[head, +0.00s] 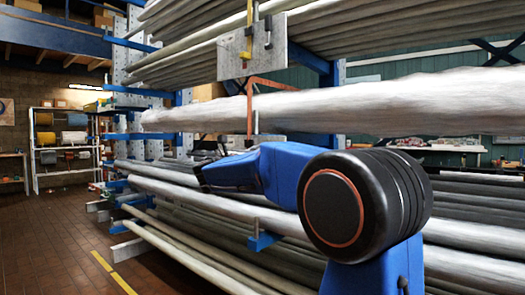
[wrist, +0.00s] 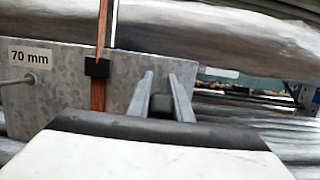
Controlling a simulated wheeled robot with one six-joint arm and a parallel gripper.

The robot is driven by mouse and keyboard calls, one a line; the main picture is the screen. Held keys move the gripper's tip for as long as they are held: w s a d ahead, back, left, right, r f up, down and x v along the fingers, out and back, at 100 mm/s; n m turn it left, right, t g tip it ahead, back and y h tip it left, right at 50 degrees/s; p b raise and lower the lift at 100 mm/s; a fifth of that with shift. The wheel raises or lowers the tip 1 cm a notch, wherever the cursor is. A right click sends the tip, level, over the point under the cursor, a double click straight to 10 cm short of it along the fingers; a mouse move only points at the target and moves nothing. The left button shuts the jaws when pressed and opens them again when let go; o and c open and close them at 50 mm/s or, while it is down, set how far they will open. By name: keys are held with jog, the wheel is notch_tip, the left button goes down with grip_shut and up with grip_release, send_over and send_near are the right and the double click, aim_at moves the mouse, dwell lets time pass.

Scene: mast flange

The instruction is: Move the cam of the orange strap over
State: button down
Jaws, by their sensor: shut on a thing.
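In the wrist view an orange-brown strap (wrist: 103,35) runs down the face of a grey metal plate (wrist: 60,110) marked "70 mm". A black buckle-like piece (wrist: 97,68) sits on the strap, left of my gripper. My gripper (wrist: 160,80) has its two grey fingers on either side of a small dark block (wrist: 160,104) and is shut on it. I cannot tell for sure whether this block is the cam. In the head view the orange strap (head: 250,112) hangs by the wrapped bundle, below a plate with a yellow clamp (head: 247,42). My gripper cannot be made out there.
A long wrapped bundle (head: 350,105) crosses the head view behind the strap. More pipes lie on blue rack arms above and below it. A brown floor (head: 45,240) with a yellow line is open at the left. Shelving (head: 65,150) stands farther back.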

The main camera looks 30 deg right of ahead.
jog(key=c, duration=1.6)
grip_release()
jog(key=shift+a, duration=0.1)
jog(key=v, duration=1.7)
jog(key=shift+a, duration=0.15)
